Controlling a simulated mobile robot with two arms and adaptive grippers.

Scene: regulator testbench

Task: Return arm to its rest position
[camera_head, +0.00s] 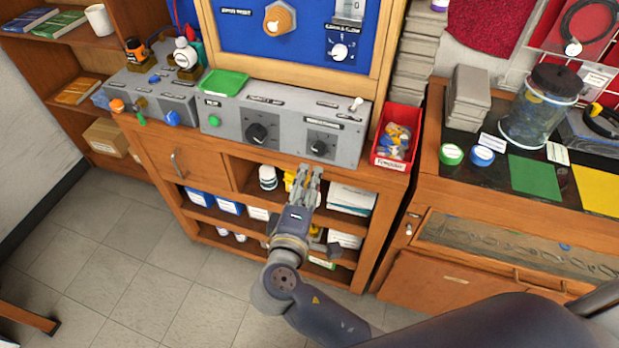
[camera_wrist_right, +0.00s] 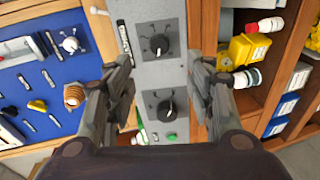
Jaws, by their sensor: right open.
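My right gripper (camera_head: 306,182) is in front of the wooden testbench (camera_head: 292,161), just below the grey control panel in the head view. In the right wrist view its two fingers (camera_wrist_right: 168,85) stand wide apart with nothing between them. The grey control panel (camera_head: 284,122) has two black knobs, a green button and a small toggle at its top right. The panel also shows between the fingers in the right wrist view (camera_wrist_right: 160,72). My right arm (camera_head: 330,322) reaches in from the lower right. My left gripper does not show.
A red bin (camera_head: 377,160) of small parts is at the panel's right end, and a green tray (camera_head: 223,82) sits above its left end. Open shelves below hold boxes and bottles. A second cabinet (camera_head: 440,255) stands at the right.

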